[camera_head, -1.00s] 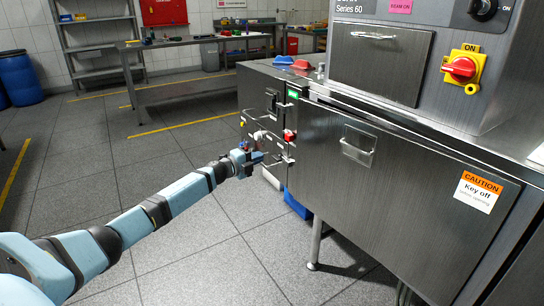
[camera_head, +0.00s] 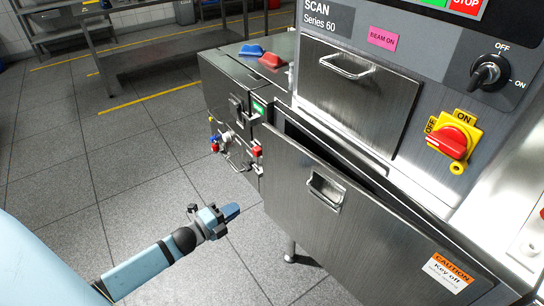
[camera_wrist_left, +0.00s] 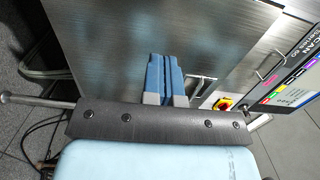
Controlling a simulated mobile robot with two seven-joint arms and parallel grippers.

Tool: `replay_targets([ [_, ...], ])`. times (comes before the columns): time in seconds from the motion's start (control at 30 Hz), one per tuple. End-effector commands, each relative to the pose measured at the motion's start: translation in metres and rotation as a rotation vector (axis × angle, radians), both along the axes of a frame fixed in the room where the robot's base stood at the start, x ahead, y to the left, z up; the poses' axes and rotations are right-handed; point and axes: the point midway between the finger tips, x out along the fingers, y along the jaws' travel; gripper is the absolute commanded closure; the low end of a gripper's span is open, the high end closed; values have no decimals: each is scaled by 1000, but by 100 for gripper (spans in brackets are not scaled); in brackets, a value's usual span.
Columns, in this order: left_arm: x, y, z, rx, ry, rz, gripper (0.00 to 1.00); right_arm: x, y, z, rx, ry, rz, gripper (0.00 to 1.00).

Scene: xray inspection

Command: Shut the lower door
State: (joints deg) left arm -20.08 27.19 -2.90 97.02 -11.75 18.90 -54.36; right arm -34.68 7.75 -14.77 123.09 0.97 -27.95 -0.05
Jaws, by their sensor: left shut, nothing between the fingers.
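The lower door (camera_head: 300,215) is a brushed-steel panel with a recessed bar handle (camera_head: 325,190) and an orange caution label (camera_head: 450,270). It leans out from the cabinet, with a dark gap along its top edge, so it stands partly open. My left gripper (camera_head: 232,212) is shut and empty, in front and to the left of the door's left edge. In the left wrist view its blue fingers (camera_wrist_left: 165,78) are together and point at the steel door panel (camera_wrist_left: 110,45); I cannot tell if they touch. My right gripper is not in view.
A closed upper steel door (camera_head: 355,95) sits above, beside a yellow-red switch (camera_head: 453,140) and a black key knob (camera_head: 490,73). Red and blue connectors (camera_head: 235,145) stick out on the cabinet's left part.

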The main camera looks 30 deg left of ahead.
Motion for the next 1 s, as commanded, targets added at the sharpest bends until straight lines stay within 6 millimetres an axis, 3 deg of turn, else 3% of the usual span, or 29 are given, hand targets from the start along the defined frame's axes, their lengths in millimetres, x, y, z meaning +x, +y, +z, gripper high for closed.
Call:
replay_targets([
  [0.1, -14, -5, 7, 2, 4, 10, 100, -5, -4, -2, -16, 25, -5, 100],
  [0.23, -5, -8, 6, 3, 1, 12, 100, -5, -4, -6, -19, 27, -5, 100],
  [0.7, 85, -34, 5, 3, 0, 11, 100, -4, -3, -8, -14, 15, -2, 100],
  [1.0, 117, -44, 5, 4, 3, 11, 100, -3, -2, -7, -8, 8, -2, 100],
])
